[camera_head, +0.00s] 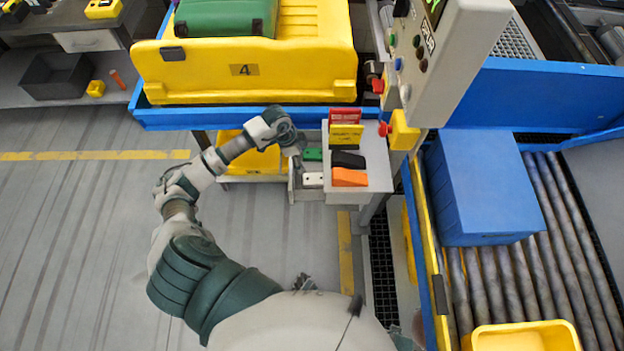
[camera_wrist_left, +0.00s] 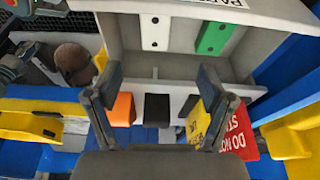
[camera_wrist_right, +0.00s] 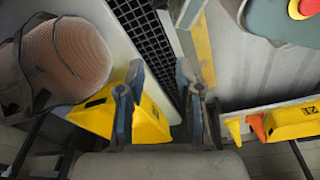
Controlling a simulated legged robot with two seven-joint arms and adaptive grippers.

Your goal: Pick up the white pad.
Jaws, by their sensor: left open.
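The white pad (camera_head: 313,180) lies in the open grey drawer (camera_head: 306,195) of the small stand. It also shows in the left wrist view (camera_wrist_left: 155,32), at the top centre, with two dark dots on its face. The green pad (camera_head: 312,155) lies beside it in the drawer, also seen in the left wrist view (camera_wrist_left: 212,38). My left gripper (camera_head: 295,153) is at the drawer, its fingers spread and empty in the left wrist view (camera_wrist_left: 160,78), with the white pad ahead of them, apart. My right gripper (camera_wrist_right: 159,75) is open and empty, away from the pad.
A black block (camera_head: 348,159), an orange block (camera_head: 349,178), and yellow (camera_head: 346,136) and red (camera_head: 345,116) tags sit on the stand's top beside the drawer. The control box (camera_head: 445,55) rises behind. A blue box (camera_head: 484,190) is on the roller conveyor at right.

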